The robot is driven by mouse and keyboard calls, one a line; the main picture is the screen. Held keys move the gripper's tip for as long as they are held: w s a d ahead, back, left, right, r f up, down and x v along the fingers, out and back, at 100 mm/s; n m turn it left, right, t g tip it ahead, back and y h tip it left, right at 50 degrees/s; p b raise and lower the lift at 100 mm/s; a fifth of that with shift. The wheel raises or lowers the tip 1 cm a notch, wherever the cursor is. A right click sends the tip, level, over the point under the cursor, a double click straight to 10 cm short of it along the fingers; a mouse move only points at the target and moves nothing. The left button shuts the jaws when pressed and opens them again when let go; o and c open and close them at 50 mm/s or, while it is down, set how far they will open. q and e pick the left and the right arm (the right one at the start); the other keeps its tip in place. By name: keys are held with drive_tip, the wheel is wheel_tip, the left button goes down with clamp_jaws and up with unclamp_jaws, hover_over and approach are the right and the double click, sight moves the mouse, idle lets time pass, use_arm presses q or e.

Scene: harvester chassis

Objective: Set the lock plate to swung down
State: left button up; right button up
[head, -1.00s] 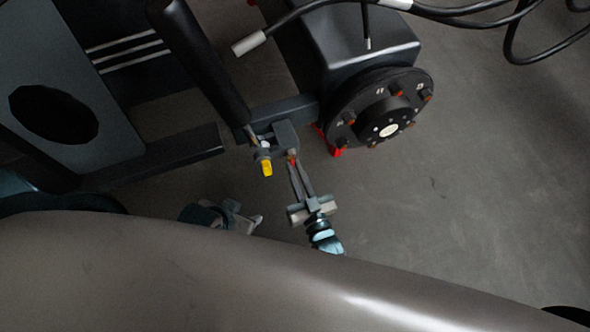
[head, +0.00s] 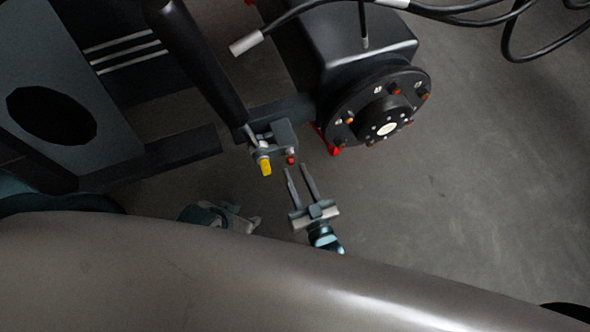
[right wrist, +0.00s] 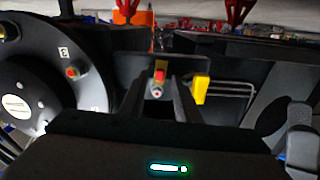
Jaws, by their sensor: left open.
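The grey bracket (head: 285,134) at the end of the dark cylinder carries a red-tipped pin (head: 291,159) and a yellow tab (head: 264,166). I cannot tell which of these parts is the lock plate. My right gripper (head: 295,168) is open and empty, its fingertips just short of the red tip. In the right wrist view the red tip (right wrist: 160,76) shows between the two fingers, with the yellow tab (right wrist: 200,88) to their right. My left gripper (head: 247,215) is open, lower left of the bracket, partly hidden behind my own body.
A black wheel hub (head: 388,112) with orange-tipped studs stands right of the bracket. A red stand (head: 331,142) is under it. The dark cylinder (head: 197,62) and a grey chassis beam (head: 185,148) are to the left. Black cables hang at upper right. The floor at right is clear.

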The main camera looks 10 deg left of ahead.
drive_tip(key=v, duration=1.5)
drive_tip(key=shift+s+d, duration=0.2)
